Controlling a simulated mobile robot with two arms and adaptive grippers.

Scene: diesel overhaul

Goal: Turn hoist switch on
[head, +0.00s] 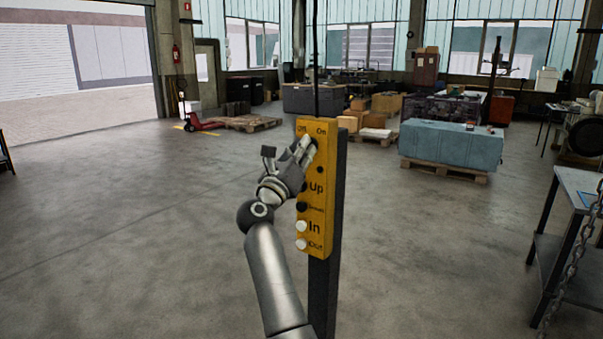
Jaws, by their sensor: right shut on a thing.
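A yellow hoist control box (319,228) hangs upright in the middle of the head view, against a dark post (327,290). Its top is marked with "On" at the right and a partly hidden word at the left. Below are the labels Up, In and Out, with dark buttons and two white buttons (301,226). My right gripper (308,146) is at the upper part of the box, with its fingertips just below the top labels. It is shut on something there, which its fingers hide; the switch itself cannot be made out. My left gripper is not in view.
A cable (316,60) runs up from the box. A metal workbench (577,190) and a hanging chain (575,250) are at the right. A blue covered load (450,143) sits on a pallet behind. The floor at the left is clear.

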